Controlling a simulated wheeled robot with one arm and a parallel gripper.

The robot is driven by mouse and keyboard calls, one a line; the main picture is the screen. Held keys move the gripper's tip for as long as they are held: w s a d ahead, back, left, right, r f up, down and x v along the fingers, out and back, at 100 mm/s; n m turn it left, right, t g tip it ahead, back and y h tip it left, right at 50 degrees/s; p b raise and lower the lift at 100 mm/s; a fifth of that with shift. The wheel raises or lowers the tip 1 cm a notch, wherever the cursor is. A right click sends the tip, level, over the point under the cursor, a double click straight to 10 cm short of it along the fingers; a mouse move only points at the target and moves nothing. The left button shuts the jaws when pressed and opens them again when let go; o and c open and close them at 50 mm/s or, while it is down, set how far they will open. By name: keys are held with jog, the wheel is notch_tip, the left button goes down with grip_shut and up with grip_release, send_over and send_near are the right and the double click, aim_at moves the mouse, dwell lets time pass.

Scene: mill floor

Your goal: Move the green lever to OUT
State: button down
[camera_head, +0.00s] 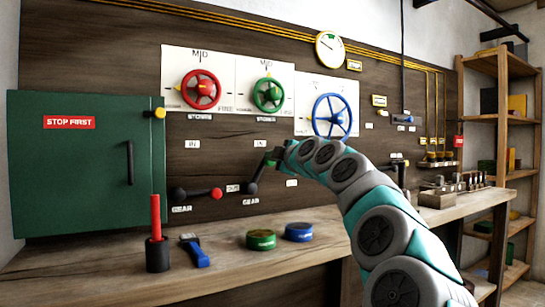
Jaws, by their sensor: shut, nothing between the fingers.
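The green lever (259,174) is on the wall panel, above a GEAR label. Its black arm rises from a pivot up and to the right, so it stands between the label above it (259,143) and the label to its right (292,183), both too small to read surely. My gripper (273,156) is at the lever's upper end. It is shut with nothing between the fingers. It largely hides the lever's green knob, and I cannot tell whether it touches it.
A red-knobbed lever (198,193) lies horizontal to the left. Red (201,90), green (268,95) and blue (332,116) handwheels are above. The bench (330,248) holds a red rod in a black cup (157,253), a brush (195,250) and two round tins (261,239).

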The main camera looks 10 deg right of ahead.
jog(key=w+f+p, duration=0.1)
jog(key=w+p, duration=0.3)
jog(key=w, duration=0.5)
jog(key=shift+w+d+f, duration=0.2)
jog(key=shift+d+f, duration=0.05)
jog(key=shift+d, duration=0.15)
jog(key=shift+w+d+f+m+b, duration=0.15)
jog(key=shift+d+f+m+b, duration=0.1)
jog(key=shift+d+m+b, duration=0.4)
dwell(0.7)
jog(key=w+d+f+m+b, duration=0.2)
jog(key=d+f+m+b, duration=0.3)
jog(key=m, duration=0.6)
jog(key=shift+d+f, duration=0.45)
jog(key=shift+f, duration=0.7)
